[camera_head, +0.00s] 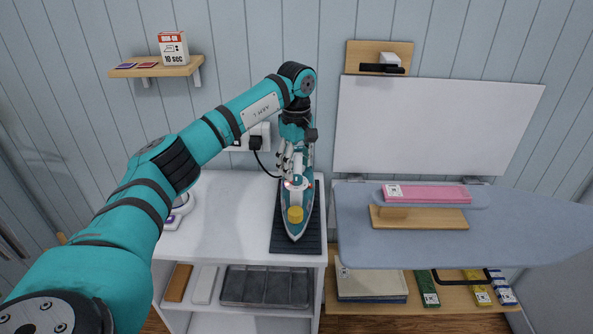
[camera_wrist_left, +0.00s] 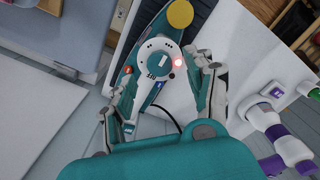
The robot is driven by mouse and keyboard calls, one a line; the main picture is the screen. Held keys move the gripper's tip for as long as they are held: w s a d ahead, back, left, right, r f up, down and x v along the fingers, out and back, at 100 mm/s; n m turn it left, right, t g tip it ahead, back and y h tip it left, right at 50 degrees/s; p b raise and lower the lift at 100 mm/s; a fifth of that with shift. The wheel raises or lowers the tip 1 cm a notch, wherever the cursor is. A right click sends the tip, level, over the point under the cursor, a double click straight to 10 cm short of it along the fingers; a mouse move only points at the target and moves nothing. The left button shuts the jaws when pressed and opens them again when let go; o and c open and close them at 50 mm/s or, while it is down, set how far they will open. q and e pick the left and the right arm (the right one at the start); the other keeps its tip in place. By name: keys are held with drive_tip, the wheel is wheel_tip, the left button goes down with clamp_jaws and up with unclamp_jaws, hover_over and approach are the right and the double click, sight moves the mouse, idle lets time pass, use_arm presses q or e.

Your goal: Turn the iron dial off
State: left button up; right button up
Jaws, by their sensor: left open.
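The teal and white iron (camera_head: 296,215) lies on a dark ribbed mat (camera_head: 281,238) on the white cabinet top. It has a yellow round knob (camera_head: 295,214) towards its tip, which also shows in the left wrist view (camera_wrist_left: 180,13). A white round dial (camera_wrist_left: 157,57) sits on the iron, with a glowing red light at its edge. My left gripper (camera_head: 290,172) is over the rear of the iron. In the left wrist view its open fingers (camera_wrist_left: 160,72) stand on either side of the dial; contact cannot be told. My right gripper is not in view.
A power plug with a black cord (camera_head: 256,143) is at the wall behind the iron. A white and purple device (camera_head: 176,212) stands left on the cabinet. An ironing board (camera_head: 480,230) is at the right. A small shelf (camera_head: 160,70) holds a box.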

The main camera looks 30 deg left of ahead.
sight(296, 177)
use_arm(q)
drive_tip(key=shift+f, duration=1.65)
clamp_jaws()
